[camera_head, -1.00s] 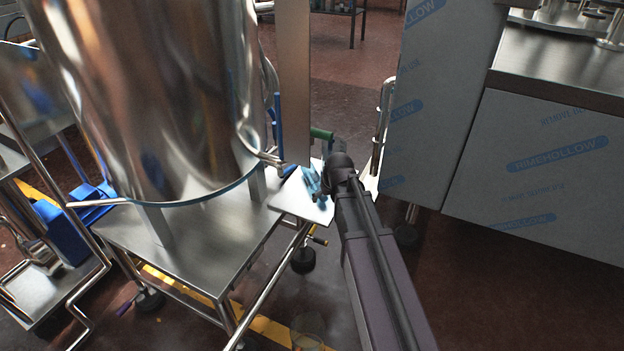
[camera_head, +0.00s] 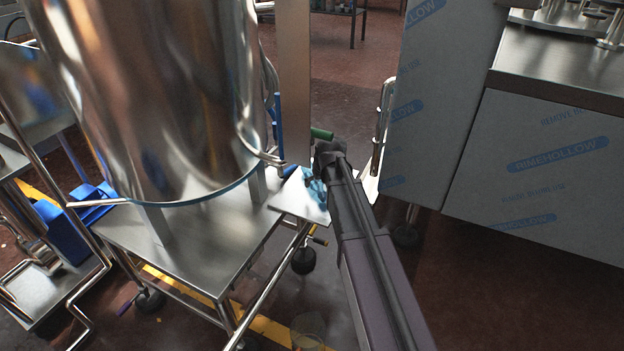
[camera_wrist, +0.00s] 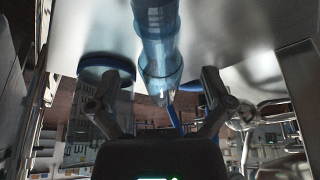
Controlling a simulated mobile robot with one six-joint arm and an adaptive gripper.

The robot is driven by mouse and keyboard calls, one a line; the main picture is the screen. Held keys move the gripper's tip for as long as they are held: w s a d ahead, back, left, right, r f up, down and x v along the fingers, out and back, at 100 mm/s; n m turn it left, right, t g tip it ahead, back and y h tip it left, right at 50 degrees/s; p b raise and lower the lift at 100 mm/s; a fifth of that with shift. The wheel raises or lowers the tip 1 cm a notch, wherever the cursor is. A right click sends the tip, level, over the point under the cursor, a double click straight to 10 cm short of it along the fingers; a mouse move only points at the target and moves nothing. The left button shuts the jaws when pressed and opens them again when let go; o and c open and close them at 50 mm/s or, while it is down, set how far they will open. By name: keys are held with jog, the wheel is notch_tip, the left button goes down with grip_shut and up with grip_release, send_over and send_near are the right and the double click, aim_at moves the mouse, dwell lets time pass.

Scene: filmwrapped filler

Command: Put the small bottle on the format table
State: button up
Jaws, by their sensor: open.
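A clear blue bottle-like thing (camera_wrist: 157,45) stands out in the wrist view, in line with the gap between my fingers. My gripper (camera_wrist: 158,82) is open, one finger on each side of its lower end; I cannot tell whether they touch it. In the head view, a light-blue thing (camera_head: 316,188), probably the same bottle, shows at a small white tabletop (camera_head: 292,203), partly hidden by my arm. Whether it rests on the top is unclear. My gripper itself is hidden behind my wrist in the head view. No label names the format table.
A large steel vessel (camera_head: 160,100) on a steel stand (camera_head: 195,245) is close on the left. A film-wrapped steel cabinet (camera_head: 440,110) is close on the right. A vertical post (camera_head: 295,70) rises behind the white top. A blue disc (camera_wrist: 106,66) shows in the wrist view.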

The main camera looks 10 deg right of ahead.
jog(key=shift+w, duration=0.15)
jog(key=w, duration=0.3)
jog(key=shift+w+a, duration=0.3)
jog(key=shift+w, duration=0.05)
jog(key=shift+f+b, duration=0.6)
jog(key=shift+b+x, duration=0.85)
jog(key=shift+x, duration=0.05)
jog(key=c, duration=1.2)
jog(key=shift+o, duration=0.2)
jog(key=shift+r, duration=0.2)
